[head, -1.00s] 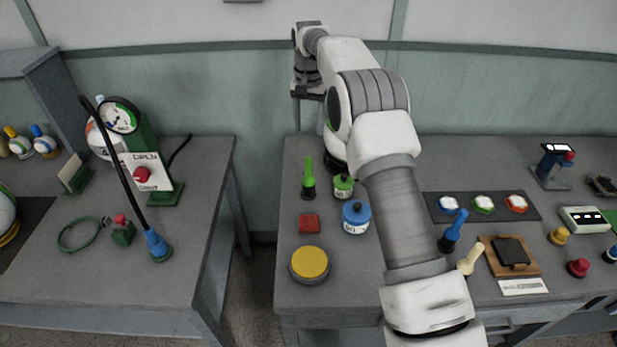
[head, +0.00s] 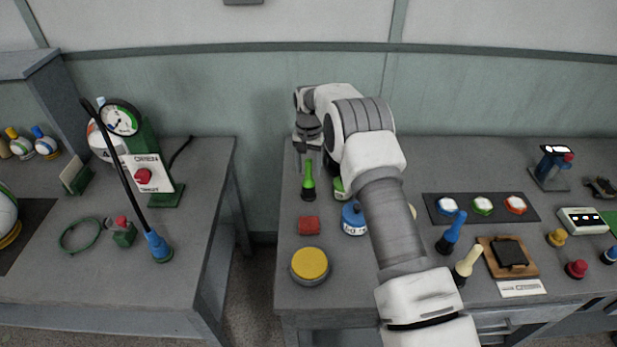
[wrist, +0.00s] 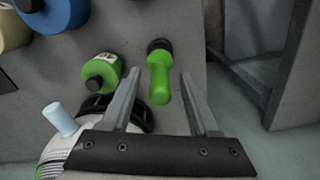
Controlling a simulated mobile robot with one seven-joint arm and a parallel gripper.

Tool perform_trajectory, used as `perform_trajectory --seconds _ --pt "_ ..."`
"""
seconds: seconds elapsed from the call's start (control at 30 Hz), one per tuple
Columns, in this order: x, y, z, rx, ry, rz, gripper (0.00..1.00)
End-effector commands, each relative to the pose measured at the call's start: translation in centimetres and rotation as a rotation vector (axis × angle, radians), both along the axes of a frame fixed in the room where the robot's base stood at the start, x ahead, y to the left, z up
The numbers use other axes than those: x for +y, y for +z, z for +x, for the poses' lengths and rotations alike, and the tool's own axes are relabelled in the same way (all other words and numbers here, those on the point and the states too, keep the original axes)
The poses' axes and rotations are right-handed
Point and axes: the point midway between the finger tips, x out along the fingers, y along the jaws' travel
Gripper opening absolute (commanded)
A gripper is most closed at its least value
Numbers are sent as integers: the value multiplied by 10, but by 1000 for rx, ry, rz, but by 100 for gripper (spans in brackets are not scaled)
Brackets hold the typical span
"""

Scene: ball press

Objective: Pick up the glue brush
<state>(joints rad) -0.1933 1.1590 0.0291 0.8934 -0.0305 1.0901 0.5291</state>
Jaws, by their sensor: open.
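A green-handled brush (head: 308,181) with a dark foot stands upright near the left edge of the right bench. I take it for the glue brush, though similar blue and cream pieces stand farther right. My gripper (head: 304,157) is just above and behind its top in the head view. In the wrist view the brush (wrist: 160,76) shows between the two open fingers of my gripper (wrist: 160,88), its handle end toward me. The fingers appear apart from it, and nothing is held.
A green jar (wrist: 103,75) stands close beside the brush, and a blue jar (head: 353,220) is near. A red block (head: 308,225) and a yellow-topped round tin (head: 310,263) lie in front. A striped white object (wrist: 60,157) is partly hidden by my gripper.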

Motion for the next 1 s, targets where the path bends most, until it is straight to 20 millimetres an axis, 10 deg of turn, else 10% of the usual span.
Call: perform_trajectory --seconds 0.27,0.6,1.0 --pt "0 -9 0 -1 0 1 61" --pt "0 -8 0 -1 0 1 2" --pt "0 -7 0 -1 0 1 0"
